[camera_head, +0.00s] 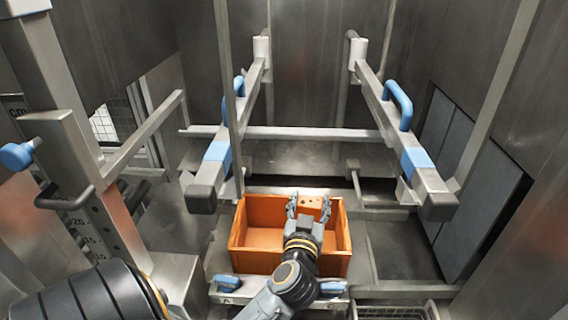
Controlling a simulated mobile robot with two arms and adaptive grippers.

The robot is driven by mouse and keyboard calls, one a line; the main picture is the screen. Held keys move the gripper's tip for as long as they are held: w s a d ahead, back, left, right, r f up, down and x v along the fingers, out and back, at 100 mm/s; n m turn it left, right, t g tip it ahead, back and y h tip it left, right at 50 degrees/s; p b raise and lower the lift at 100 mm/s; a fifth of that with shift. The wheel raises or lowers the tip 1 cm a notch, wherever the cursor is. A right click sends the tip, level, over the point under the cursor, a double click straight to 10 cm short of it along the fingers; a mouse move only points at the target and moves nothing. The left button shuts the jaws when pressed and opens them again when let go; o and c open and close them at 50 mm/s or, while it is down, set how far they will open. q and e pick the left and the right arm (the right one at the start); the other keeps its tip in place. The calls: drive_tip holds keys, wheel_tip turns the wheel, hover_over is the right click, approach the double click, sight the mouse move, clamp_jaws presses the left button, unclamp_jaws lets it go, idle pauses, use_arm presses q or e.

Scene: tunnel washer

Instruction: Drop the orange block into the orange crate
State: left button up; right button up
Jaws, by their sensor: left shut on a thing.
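The orange crate (262,262) is an open box in the lower middle of the head view, on a metal surface. My left gripper (309,208) reaches over it from the front, with its fingers above the right part of the crate near the back wall. It is shut on the orange block (312,201), a small piece that shows between the fingertips. The exact height of the block over the crate floor is hard to tell. My wrist hides part of the crate's front wall and inside. My right gripper is not in view.
Two metal rails with blue handles, left (218,150) and right (413,160), reach forward on either side above the crate. A crossbar (310,133) spans behind it. A post with a blue knob (18,154) stands at the left. Free space lies over the crate between the rails.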

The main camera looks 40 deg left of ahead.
use_arm(q)
drive_tip(key=a+r+n+g+y+p, duration=0.1)
drive_tip(key=a+r+n+y+p, duration=0.1)
drive_tip(key=a, duration=0.6)
drive_tip(key=f, duration=0.5)
drive_tip(key=shift+s+d+f, duration=0.25)
drive_tip(key=shift+s+f, duration=0.05)
drive_tip(key=shift+s, duration=0.1)
drive_tip(key=o, duration=1.3)
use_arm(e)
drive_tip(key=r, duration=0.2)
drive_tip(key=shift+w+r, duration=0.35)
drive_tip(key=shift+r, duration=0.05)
use_arm(q)
wheel_tip(320, 180, up, 10)
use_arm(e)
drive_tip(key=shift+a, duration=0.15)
use_arm(q)
drive_tip(key=shift+f, duration=0.1)
